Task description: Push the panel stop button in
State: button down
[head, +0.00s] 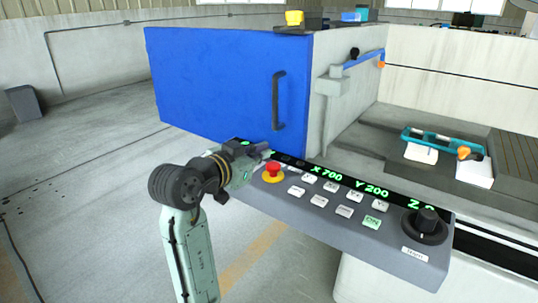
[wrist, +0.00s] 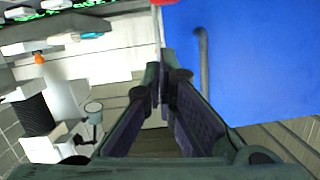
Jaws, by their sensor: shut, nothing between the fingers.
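The panel stop button (head: 273,170) is a red mushroom head on a yellow ring at the left end of the grey sloping control panel (head: 330,222). My gripper (head: 266,151) is shut and empty, just behind and slightly left of the button in the head view. Its fingers appear above the panel's back edge; I cannot tell whether they touch anything. In the wrist view the closed fingertips (wrist: 160,72) point away from the camera. A red piece, likely the button (wrist: 163,2), is cut off at the top edge there, apart from the fingertips.
The panel carries several white keys, a green key (head: 372,222), a black knob (head: 426,221) and a green readout (head: 345,182). A blue door (head: 225,90) with a dark handle (head: 278,100) stands behind. A teal-framed fixture (head: 435,138) sits at right. Open floor lies left.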

jog(key=v, duration=0.4)
jog(key=shift+s+a+r, duration=0.15)
jog(key=shift+s+r, duration=0.15)
jog(key=shift+s, duration=0.05)
